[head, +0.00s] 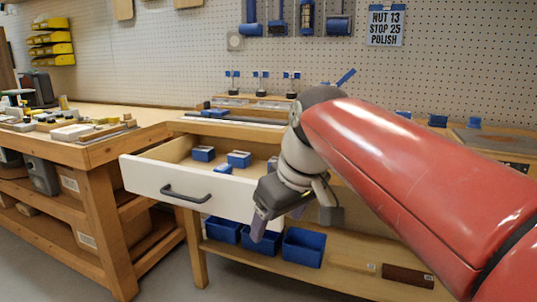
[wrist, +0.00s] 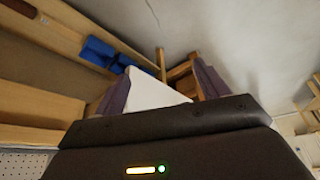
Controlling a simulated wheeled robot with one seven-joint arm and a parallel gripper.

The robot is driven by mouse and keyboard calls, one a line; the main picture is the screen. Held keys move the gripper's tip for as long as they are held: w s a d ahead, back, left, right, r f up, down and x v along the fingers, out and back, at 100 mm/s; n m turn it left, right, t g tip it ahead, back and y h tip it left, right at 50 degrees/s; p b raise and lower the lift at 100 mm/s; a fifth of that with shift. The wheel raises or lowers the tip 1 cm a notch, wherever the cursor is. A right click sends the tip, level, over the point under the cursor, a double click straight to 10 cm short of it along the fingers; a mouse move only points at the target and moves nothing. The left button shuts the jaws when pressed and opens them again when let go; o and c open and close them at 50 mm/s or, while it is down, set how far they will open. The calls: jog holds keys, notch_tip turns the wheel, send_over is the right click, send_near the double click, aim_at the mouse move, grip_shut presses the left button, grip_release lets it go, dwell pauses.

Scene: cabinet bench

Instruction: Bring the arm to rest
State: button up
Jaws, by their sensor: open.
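My arm is red with a grey wrist and reaches in from the right in the head view. My gripper (head: 278,221) points downward beside the right end of the open drawer's white front (head: 146,176). The drawer's dark handle (head: 186,195) is free, left of my gripper.
The pulled-out drawer holds several blue boxes (head: 204,154). Blue bins (head: 303,247) sit on the shelf below. A wooden bench (head: 108,153) with parts stands at left. A pegboard (head: 180,55) with hanging tools and a sign (head: 386,26) is behind. Grey floor (head: 165,280) is clear in front.

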jog(key=s+d+f+m+t+h, duration=0.1)
jog(key=s+d+f+m+h, duration=0.1)
jog(key=s+d+f+m, duration=0.5)
jog(key=s+d+f+p, duration=0.1)
jog(key=s+d+f, duration=0.5)
jog(key=f, duration=0.2)
jog(key=shift+s+d+m+t+h, duration=0.2)
jog(key=shift+s+m+t+h, duration=0.1)
jog(key=shift+s+m+t, duration=0.1)
